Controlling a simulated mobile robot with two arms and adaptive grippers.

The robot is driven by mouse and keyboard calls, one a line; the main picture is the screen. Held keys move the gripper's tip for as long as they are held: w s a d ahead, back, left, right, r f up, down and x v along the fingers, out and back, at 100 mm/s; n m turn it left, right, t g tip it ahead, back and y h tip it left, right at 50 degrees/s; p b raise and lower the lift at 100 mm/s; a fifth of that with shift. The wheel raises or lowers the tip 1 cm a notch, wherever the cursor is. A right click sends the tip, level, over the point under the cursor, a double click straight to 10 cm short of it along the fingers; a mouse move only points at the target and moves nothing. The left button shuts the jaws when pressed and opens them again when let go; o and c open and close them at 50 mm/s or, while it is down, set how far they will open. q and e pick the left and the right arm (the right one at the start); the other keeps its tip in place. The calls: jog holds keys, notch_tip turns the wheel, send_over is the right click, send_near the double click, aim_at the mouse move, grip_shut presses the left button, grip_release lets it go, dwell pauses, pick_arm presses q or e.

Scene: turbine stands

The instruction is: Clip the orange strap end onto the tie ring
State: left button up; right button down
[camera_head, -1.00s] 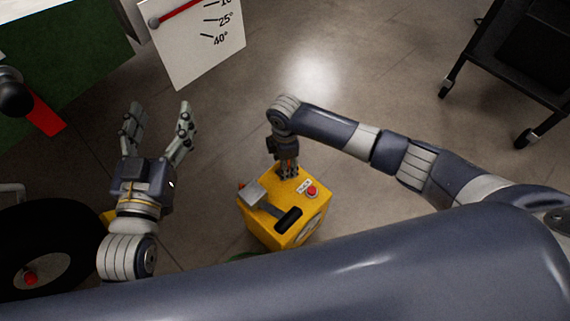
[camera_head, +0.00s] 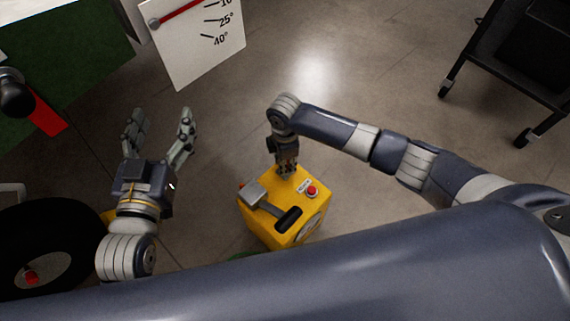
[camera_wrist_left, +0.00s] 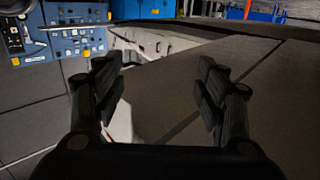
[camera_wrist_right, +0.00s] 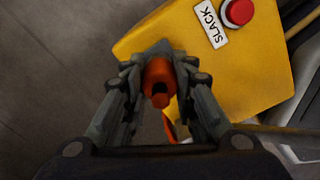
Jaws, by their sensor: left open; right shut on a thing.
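My right gripper (camera_wrist_right: 158,100) is shut on the orange strap end (camera_wrist_right: 159,78), which shows between its fingers in the right wrist view. A thin stretch of orange strap (camera_wrist_right: 169,128) hangs below it. The gripper is close beside the yellow box (camera_head: 268,225), which has a red button (camera_head: 311,191) and a label reading SLACK (camera_wrist_right: 210,24). In the head view my right gripper (camera_head: 286,172) hides the strap end. My left gripper (camera_head: 160,130) is open and empty, left of the yellow box. I cannot make out a tie ring in any view.
A white angle board (camera_head: 195,45) stands at the upper left beside a green surface (camera_head: 75,65). A black wheel (camera_head: 45,240) is at the lower left. A black wheeled cart (camera_head: 510,70) is at the upper right. The floor between is clear.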

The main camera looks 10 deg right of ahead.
pick_arm(q)
jog(key=shift+w, duration=0.1)
pick_arm(e)
jog(key=shift+r, duration=0.1)
pick_arm(q)
jog(key=shift+s+a+f+g, duration=0.15)
jog(key=shift+f+g, duration=0.15)
jog(key=shift+f, duration=0.3)
jog(key=shift+s+a+f+g, duration=0.15)
jog(key=shift+f+g, duration=0.15)
jog(key=shift+f, duration=0.25)
jog(key=shift+s+f+g+p, duration=0.15)
jog(key=shift+f+g+p, duration=0.25)
jog(key=shift+f, duration=0.15)
pick_arm(e)
jog(key=shift+r, duration=0.2)
jog(key=shift+r, duration=0.15)
pick_arm(q)
jog(key=shift+s+a+f+g+y+p, duration=0.2)
jog(key=shift+s+f+g, duration=0.15)
jog(key=shift+f, duration=0.3)
jog(key=shift+s+a+f+g+y+p, duration=0.1)
jog(key=shift+s+f+g+y, duration=0.15)
jog(key=shift+f+g, duration=0.25)
jog(key=shift+s+a+f+g+y+p, duration=0.15)
jog(key=shift+s+f+g, duration=0.15)
jog(key=shift+f, duration=0.45)
pick_arm(e)
jog(key=shift+r, duration=0.15)
